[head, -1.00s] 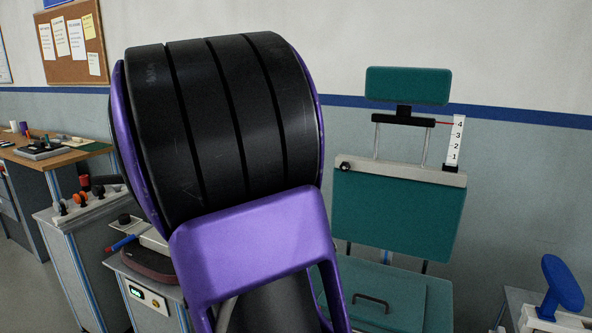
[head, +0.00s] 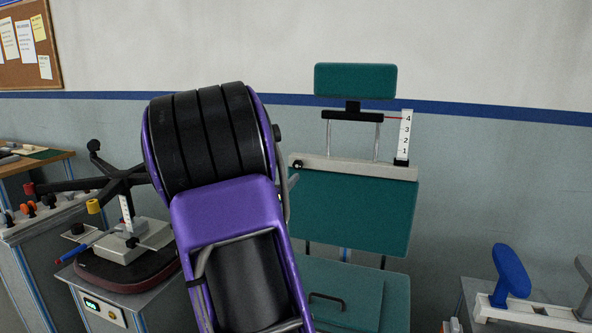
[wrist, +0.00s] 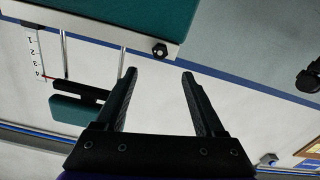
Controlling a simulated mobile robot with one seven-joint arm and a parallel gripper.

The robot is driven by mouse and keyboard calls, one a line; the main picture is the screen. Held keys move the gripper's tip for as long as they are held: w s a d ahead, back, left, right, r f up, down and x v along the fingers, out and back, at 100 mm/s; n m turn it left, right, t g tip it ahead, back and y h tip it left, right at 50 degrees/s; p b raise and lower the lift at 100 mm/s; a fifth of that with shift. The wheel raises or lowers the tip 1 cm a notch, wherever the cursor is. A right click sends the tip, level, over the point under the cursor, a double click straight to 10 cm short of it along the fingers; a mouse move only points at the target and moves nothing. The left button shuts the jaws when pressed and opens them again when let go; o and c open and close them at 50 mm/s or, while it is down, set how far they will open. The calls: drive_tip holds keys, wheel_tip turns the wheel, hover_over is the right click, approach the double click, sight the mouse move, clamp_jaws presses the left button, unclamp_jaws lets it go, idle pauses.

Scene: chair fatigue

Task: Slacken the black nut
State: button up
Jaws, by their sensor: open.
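A small black nut (head: 298,165) sits at the left end of the pale crossbar (head: 350,168) above the green backrest (head: 352,213). In the wrist view the nut (wrist: 160,49) is on the same bar, just beyond the fingertips and roughly centred between them. My gripper (wrist: 158,75) is open and empty, apart from the nut. In the head view my purple and black arm hides the gripper. A green headrest (head: 355,80) stands on two rods above the bar. A white scale (head: 404,135) with a red pointer stands at the bar's right end.
A black star-shaped chair base (head: 115,185) and a dark red seat (head: 125,270) are on a bench at left. A blue-padded fixture (head: 510,270) is at lower right. The wall behind is bare near the headrest.

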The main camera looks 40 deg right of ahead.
sight(297, 166)
drive_tip(key=x, duration=1.1)
drive_tip(key=shift+a, duration=0.1)
clamp_jaws()
